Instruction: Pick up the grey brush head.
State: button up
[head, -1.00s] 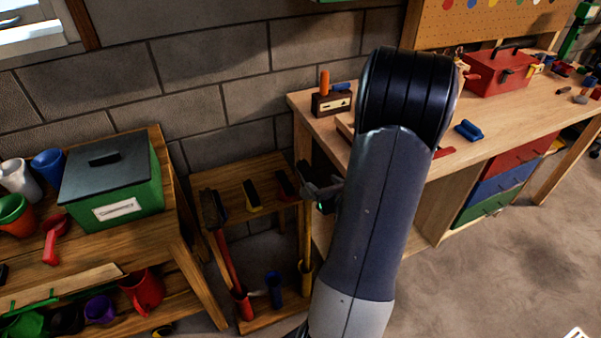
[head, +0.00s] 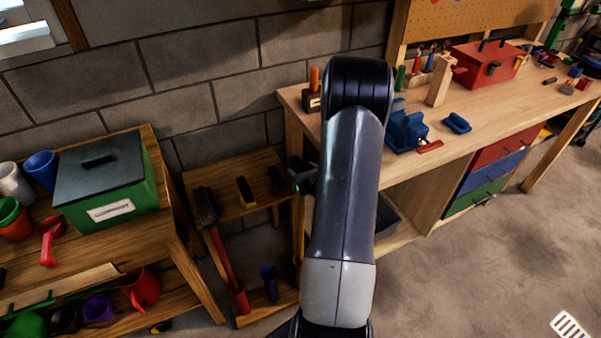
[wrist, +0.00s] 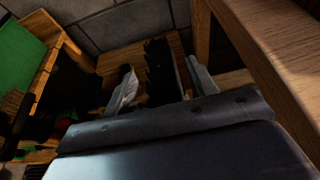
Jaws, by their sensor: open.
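Several dark-bristled brush heads lie on the small wooden rack in the head view. One with a yellow edge (head: 245,191) is in the middle, and a dark one with a reddish edge (head: 278,181) is at the right. A larger dark broom head (head: 207,205) with a red handle is at the left. Which of them is the grey brush head I cannot tell in this light. My gripper (head: 300,175) is at the rack's right side, next to the right-hand brush head. In the wrist view its jaws (wrist: 160,64) are apart, with a dark bristly shape (wrist: 160,78) in line between them.
The workbench (head: 440,150) stands close at the right of the rack; its wooden edge (wrist: 275,70) is near in the wrist view. A shelf with a green box (head: 125,205) is at the left. A block wall is behind. Open floor (head: 480,270) lies at the right.

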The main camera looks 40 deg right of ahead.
jog(key=c, duration=1.1)
